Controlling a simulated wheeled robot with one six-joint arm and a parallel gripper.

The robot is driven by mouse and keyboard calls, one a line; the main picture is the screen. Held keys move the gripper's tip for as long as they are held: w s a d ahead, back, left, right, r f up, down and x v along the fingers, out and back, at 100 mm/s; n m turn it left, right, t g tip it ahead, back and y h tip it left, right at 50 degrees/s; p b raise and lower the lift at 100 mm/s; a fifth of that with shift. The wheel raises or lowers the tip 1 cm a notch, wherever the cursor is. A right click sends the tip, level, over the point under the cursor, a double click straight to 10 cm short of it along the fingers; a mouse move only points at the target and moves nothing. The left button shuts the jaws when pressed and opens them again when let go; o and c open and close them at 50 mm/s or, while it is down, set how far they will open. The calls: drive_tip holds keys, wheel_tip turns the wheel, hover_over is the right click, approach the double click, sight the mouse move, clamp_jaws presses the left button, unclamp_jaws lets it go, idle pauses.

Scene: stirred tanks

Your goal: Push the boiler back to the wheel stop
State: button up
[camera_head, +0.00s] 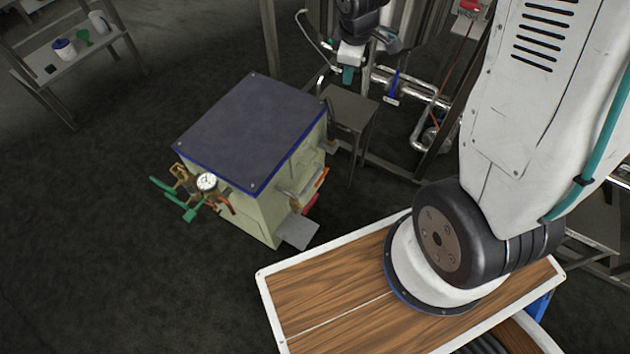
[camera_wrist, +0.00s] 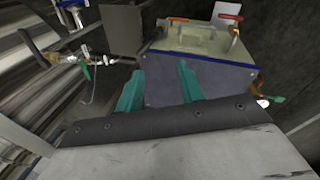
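The boiler (camera_head: 250,130) is a cream box with a dark blue top. It stands upright on the dark floor left of centre in the head view, with a round gauge (camera_head: 207,182) and green-handled valves on its left side. In the wrist view the boiler (camera_wrist: 205,42) shows ahead, its blue panel behind the fingers. My gripper (camera_head: 348,74) is beyond the boiler's far right corner in the head view. Its two teal fingers (camera_wrist: 160,84) stand apart with nothing clearly between them. I cannot tell whether they touch the boiler. I cannot make out a wheel stop.
A dark stand (camera_head: 350,108) is close to the boiler's far right side, with pipework (camera_head: 410,85) behind it. A small table (camera_head: 72,60) with cups stands at the far left. The wood-topped deck (camera_head: 330,290) is at the front. Floor left of the boiler is clear.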

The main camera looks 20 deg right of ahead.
drive_tip(key=w+f+n, duration=0.4)
drive_tip(key=f, duration=1)
drive_tip(key=n+t+y, duration=0.3)
drive_tip(key=n+y, duration=0.2)
drive_tip(key=n, duration=0.6)
approach(312, 182)
drive_tip(key=f, duration=0.1)
drive_tip(key=x, duration=0.7)
drive_tip(key=shift+w+a, duration=0.15)
drive_tip(key=shift+w, duration=0.05)
clamp_jaws()
drive_tip(key=shift+w, duration=0.15)
